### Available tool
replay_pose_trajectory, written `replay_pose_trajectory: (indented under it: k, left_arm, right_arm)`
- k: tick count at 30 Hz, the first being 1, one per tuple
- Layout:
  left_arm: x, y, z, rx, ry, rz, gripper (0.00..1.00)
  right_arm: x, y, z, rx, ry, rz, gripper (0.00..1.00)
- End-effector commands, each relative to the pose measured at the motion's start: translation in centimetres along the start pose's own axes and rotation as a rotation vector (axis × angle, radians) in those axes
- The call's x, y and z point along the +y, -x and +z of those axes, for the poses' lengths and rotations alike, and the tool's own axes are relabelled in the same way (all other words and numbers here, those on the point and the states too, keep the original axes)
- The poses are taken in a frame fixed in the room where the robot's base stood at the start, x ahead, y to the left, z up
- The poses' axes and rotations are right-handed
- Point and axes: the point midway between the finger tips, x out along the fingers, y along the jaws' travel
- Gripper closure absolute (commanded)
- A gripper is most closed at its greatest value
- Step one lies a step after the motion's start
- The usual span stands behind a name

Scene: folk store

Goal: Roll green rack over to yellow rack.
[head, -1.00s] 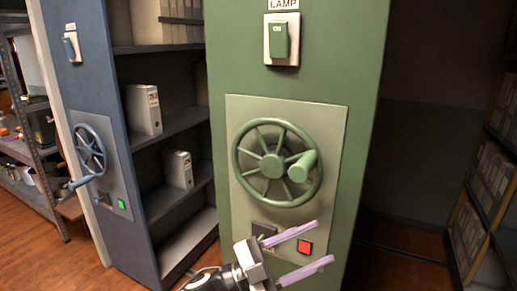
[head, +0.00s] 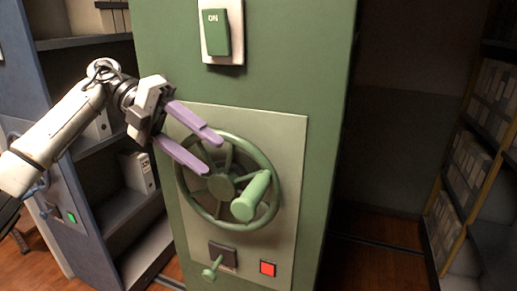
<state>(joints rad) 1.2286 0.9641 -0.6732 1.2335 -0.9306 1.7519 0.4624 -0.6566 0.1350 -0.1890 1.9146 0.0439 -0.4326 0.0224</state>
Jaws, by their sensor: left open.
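The green rack (head: 330,60) stands in the middle, its end panel facing me. Its green handwheel (head: 262,162) has a crank knob (head: 250,197) at the lower right of the hub. Below the wheel are a small green lever or knob (head: 212,268) and a lit red button (head: 268,268). My left gripper (head: 208,153) is open, its two purple fingers in front of the wheel's upper left part; I cannot tell whether they touch it. A yellow-edged rack (head: 458,218) with boxes stands at the right, apart from the green one. My right gripper is not in view.
A blue rack (head: 88,225) with a green-lit button (head: 71,217) stands at the left, partly behind my left arm. A white binder (head: 138,172) sits on its shelf. A dark open aisle with floor track (head: 385,247) lies between the green and yellow racks.

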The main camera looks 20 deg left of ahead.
Motion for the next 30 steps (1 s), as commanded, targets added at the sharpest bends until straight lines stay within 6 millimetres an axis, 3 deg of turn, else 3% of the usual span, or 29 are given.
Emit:
replay_pose_trajectory:
  k: [9,14,30]
  left_arm:
    - [0.0,-0.3,0.0,0.002,0.0,-0.001,0.5]
    - [0.0,-1.5,0.0,0.003,0.0,-0.001,0.5]
    - [0.0,-8.0,-0.1,0.004,0.0,-0.002,0.5]
  right_arm:
    - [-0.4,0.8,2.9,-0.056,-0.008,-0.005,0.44]
    - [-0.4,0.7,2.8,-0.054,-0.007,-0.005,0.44]
    - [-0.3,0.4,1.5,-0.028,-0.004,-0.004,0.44]
